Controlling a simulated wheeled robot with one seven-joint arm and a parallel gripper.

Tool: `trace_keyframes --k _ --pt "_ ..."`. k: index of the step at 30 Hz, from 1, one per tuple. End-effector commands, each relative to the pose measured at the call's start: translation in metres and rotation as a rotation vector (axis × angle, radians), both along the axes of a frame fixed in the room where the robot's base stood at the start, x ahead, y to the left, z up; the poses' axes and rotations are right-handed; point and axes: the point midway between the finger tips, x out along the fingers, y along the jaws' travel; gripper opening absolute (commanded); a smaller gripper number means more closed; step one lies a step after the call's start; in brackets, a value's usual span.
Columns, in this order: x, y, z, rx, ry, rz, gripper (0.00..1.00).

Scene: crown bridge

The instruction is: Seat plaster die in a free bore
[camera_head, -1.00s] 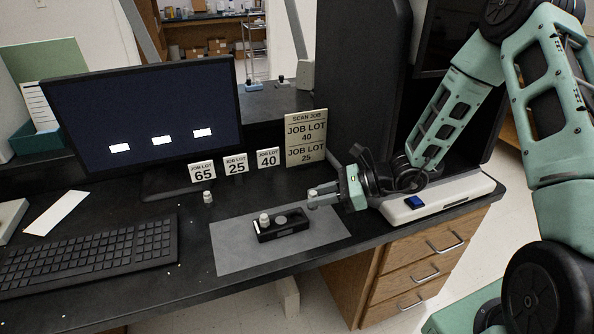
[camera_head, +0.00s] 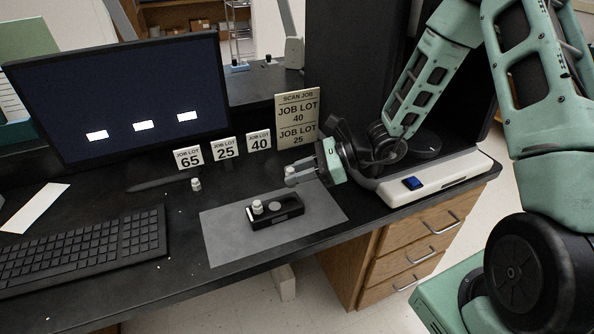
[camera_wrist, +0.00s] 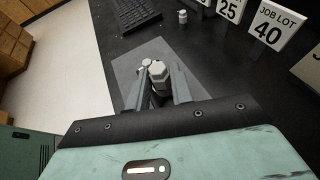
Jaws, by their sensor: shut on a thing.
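My gripper (camera_head: 294,176) is shut on a pale plaster die (camera_wrist: 159,72), held upright between the fingers in the wrist view. In the head view the gripper and this die are above and slightly right of a black holder block (camera_head: 291,216), apart from it. A second pale die (camera_head: 257,207) stands in the block's left part. A round grey spot (camera_head: 279,209), seemingly a bore, shows to its right with no die in it. A third die (camera_head: 196,185) stands on the desk near the JOB LOT 65 card (camera_head: 188,157). In the wrist view the held die and fingers hide most of the block.
The block lies on a grey mat (camera_head: 225,235) with bare room around it. Job cards 25 (camera_head: 224,149) and 40 (camera_head: 258,141) and a taller scan job sign (camera_head: 297,118) stand behind. A keyboard (camera_head: 85,245) and monitor (camera_head: 120,100) are left; a white scanner base (camera_head: 440,180) is right.

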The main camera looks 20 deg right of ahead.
Motion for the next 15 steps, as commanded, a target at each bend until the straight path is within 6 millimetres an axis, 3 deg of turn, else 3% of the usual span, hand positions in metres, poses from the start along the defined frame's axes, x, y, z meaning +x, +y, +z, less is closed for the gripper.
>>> trace_keyframes --k 9,15 --pt "0.0 0.0 -0.034 0.001 0.001 0.0 0.0" --pt "0.0 0.0 -0.042 0.001 0.0 0.0 0.0"
